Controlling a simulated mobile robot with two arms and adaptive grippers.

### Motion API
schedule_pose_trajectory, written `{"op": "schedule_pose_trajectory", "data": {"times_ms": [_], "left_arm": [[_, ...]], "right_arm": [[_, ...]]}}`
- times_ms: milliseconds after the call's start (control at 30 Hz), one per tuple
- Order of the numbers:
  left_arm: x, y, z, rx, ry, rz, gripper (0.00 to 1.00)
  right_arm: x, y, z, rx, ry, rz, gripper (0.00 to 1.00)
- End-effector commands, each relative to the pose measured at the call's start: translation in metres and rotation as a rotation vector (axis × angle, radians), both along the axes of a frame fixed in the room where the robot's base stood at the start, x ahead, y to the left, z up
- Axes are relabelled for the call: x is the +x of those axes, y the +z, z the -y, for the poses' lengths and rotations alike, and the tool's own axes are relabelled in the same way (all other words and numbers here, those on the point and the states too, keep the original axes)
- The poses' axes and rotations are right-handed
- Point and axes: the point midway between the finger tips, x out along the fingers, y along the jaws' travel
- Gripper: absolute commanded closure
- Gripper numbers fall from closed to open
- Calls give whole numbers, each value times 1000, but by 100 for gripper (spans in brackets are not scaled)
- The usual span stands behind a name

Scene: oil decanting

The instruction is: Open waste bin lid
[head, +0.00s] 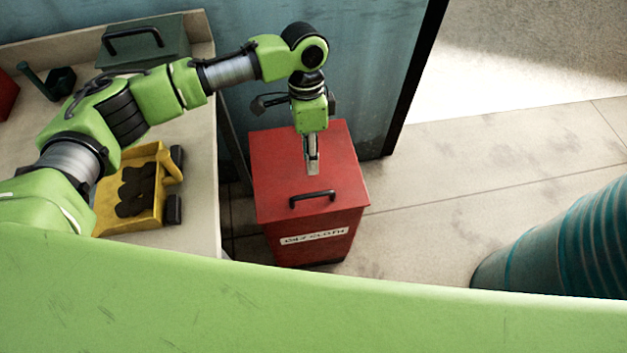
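The waste bin (300,246) is red with a white label on its front and stands on the floor beside the bench. Its red lid (340,170) is closed, with a black handle (312,197) near the front edge. My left gripper (312,172) points down over the lid, just behind the handle in the picture. Its fingertips look close together, and I cannot tell whether they are fully shut. Nothing shows between them, and the handle is not in its grasp. My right gripper is not in view.
A blue-grey wall (375,60) stands behind the bin. A teal ribbed drum (570,245) is at right, with clear floor between.

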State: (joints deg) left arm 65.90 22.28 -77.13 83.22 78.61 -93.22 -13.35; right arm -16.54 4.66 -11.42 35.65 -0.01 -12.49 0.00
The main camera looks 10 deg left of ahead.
Motion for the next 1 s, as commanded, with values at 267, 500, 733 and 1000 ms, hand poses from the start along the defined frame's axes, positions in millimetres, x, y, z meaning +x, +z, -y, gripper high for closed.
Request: {"op": "schedule_pose_trajectory", "data": {"times_ms": [267,500,733,1000], "left_arm": [[-12,-59,3,2,0,-2,73],[-19,-99,6,0,0,0,73],[-21,-114,8,-1,-1,3,73],[-21,-115,8,-1,-1,3,76]], "right_arm": [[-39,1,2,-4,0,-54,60],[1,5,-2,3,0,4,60],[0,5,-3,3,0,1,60],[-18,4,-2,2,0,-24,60]]}}
